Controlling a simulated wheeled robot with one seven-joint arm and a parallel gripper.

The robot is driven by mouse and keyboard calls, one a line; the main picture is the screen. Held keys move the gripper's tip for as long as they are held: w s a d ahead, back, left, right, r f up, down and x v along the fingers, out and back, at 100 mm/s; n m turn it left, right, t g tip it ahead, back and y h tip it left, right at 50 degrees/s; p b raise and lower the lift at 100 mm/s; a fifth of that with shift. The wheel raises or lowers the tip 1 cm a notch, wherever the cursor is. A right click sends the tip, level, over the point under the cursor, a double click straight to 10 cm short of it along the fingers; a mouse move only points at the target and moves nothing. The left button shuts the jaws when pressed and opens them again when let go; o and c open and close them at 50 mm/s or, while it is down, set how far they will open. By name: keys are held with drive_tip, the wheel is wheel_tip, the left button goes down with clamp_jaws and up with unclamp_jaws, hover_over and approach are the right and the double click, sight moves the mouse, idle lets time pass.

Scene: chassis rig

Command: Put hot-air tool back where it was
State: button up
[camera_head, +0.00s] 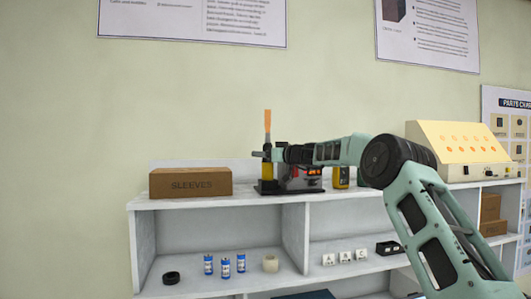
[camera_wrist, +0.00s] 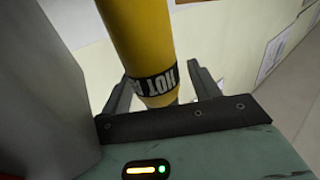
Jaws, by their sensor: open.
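The hot-air tool stands upright in the head view, with an orange upper part (camera_head: 267,122) and a yellow lower part (camera_head: 267,171), over a dark base on the shelf top. In the wrist view its yellow body (camera_wrist: 138,35) has a black band with white lettering starting "HOT". My gripper (camera_head: 264,154) reaches it from the right at mid-height. In the wrist view my gripper (camera_wrist: 162,92) is open, one finger on each side of the tool. I cannot tell whether either finger touches it.
A brown SLEEVES box (camera_head: 190,183) is left of the tool. A dark grey station (camera_head: 301,178) with red display and a yellow meter (camera_head: 341,177) are to its right. A cream panel box (camera_head: 465,150) stands farther right. Blue cans (camera_head: 225,267) and small items fill the lower shelf.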

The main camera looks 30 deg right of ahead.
drive_tip(key=shift+f+p, duration=0.1)
drive_tip(key=shift+p, duration=0.35)
drive_tip(key=b+v, duration=0.9)
drive_tip(key=v, duration=0.2)
drive_tip(key=shift+s+d, duration=0.2)
drive_tip(key=shift+s, duration=0.15)
drive_tip(key=shift+r, duration=0.25)
